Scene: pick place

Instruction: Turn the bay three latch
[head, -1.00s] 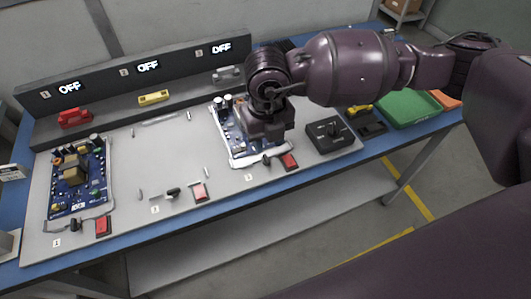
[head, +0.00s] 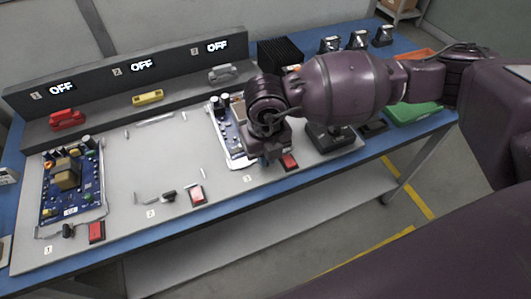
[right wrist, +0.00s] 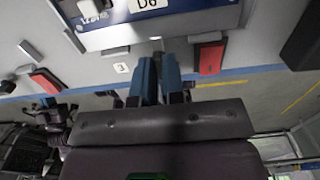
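The bay three latch sits at the front edge of the bay three circuit board (head: 222,130), but my right gripper covers its knob in the head view. My right gripper (head: 262,160) points down over that front edge, left of the red bay three button (head: 289,162). In the right wrist view, the two blue fingers (right wrist: 160,65) lie close together with a narrow gap, just in front of the board (right wrist: 190,22). The red button (right wrist: 210,58) is to their right and the label 3 (right wrist: 122,68) to their left. I cannot tell whether the knob is between the fingers. My left gripper is out of view.
The bay three display (head: 217,46) reads OFF, with a grey handle (head: 222,73) below it. A black box (head: 330,136) stands close right of my gripper. Bay two has a black latch knob (head: 168,196) and red button (head: 197,195). A green tray (head: 415,112) is farther right.

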